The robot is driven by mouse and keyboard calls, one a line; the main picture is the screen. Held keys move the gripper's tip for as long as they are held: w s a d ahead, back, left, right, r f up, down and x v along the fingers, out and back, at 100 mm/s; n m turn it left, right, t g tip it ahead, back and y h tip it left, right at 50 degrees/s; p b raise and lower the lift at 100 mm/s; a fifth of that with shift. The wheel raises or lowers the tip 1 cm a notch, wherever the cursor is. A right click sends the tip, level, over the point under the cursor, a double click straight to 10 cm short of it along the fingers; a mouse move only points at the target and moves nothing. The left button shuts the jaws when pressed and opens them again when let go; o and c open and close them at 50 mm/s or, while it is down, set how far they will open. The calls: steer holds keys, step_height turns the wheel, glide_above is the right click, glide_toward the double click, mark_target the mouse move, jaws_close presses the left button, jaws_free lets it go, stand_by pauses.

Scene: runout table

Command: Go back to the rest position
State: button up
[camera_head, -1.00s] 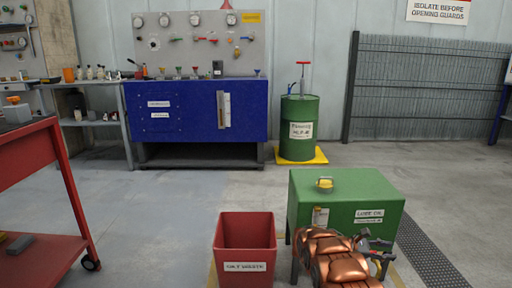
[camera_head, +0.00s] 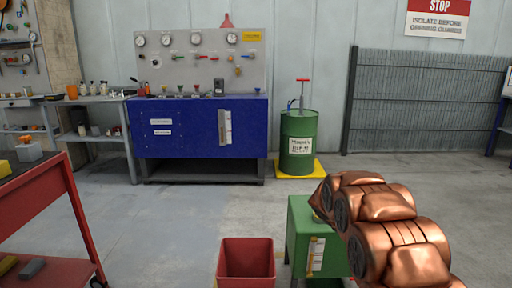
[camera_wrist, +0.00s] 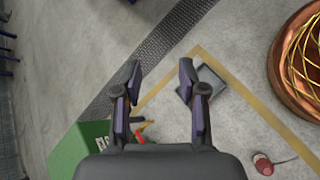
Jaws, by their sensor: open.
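My gripper (camera_wrist: 160,78) shows in the wrist view with its two dark fingers spread apart and nothing between the tips. In the head view, my copper-coloured arm rises at the right and covers part of the green box; my gripper is out of that view. The green box (camera_head: 304,232) stands in front of me on the floor, with a label on its side. A green surface (camera_wrist: 85,150) also shows at the lower left of the wrist view.
A red bin (camera_head: 246,262) stands left of the green box. A red cart (camera_head: 60,220) is at the left edge. A blue bench (camera_head: 200,128) and green drum (camera_head: 299,145) stand behind. A copper-coloured round container (camera_wrist: 285,60) holds yellow strands. Open floor lies between.

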steer(key=s+a+r+m+y+p, duration=0.2)
steer(key=s+a+r+p, duration=0.5)
steer(key=s, duration=0.4)
steer(key=s+a+r+m+t+y+p, duration=0.1)
steer(key=s+a+r+m+y+p, duration=0.2)
steer(key=s+a+r+y+p, duration=0.2)
steer(key=s+a+r+m+t+y+p, duration=0.1)
steer(key=s+a+r+m+y+p, duration=0.2)
steer(key=s+a+r+p, duration=0.7)
steer(key=s+r+p, duration=0.2)
steer(key=s+r, duration=0.4)
steer(key=shift+s, duration=0.3)
steer(key=shift+a, duration=0.1)
steer(key=shift+c, duration=0.5)
